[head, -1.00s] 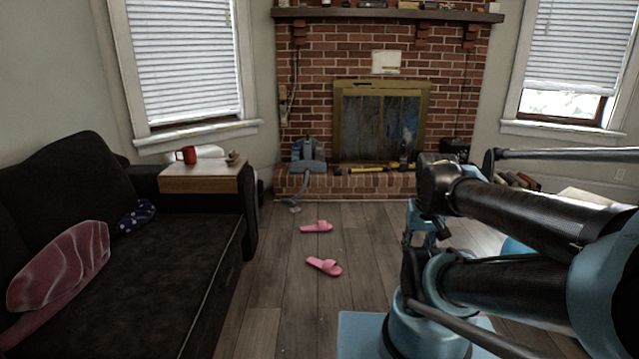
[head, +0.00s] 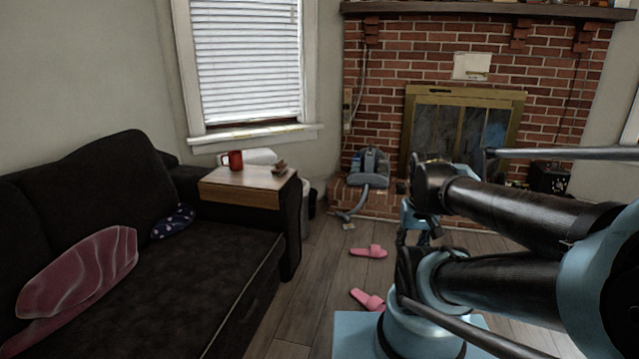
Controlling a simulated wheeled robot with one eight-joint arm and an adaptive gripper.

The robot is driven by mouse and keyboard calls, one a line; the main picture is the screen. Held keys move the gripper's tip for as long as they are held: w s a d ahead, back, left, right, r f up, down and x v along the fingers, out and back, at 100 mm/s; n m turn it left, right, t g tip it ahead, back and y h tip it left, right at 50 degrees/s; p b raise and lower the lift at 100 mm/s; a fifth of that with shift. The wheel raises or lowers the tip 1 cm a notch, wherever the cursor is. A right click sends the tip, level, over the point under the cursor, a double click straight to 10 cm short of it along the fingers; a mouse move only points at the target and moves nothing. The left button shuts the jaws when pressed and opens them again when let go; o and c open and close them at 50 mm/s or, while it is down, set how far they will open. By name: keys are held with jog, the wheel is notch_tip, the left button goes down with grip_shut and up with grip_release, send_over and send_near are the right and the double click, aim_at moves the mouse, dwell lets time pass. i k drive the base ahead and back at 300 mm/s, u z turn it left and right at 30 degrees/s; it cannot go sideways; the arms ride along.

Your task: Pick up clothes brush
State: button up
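No clothes brush can be made out with certainty. A small brown object (head: 279,168) lies on the wooden armrest tray (head: 238,195) of the sofa; it is too small to tell whether it is the brush. It sits at the tray's right end, beyond a red mug (head: 232,160) and a white item (head: 261,156). My arm is folded across the right side of the head view, well apart from the tray. My gripper's fingers cannot be picked out in this view.
The dark sofa (head: 190,260) fills the left, with pink and blue cushions. Pink slippers (head: 368,251) lie on the wood floor right of it. A vacuum cleaner (head: 369,168) stands by the brick fireplace (head: 385,60). A narrow strip of floor beside the sofa is clear.

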aim_at(281, 168)
jog(key=u, duration=0.45)
jog(key=i, duration=1.15)
jog(key=u, duration=0.4)
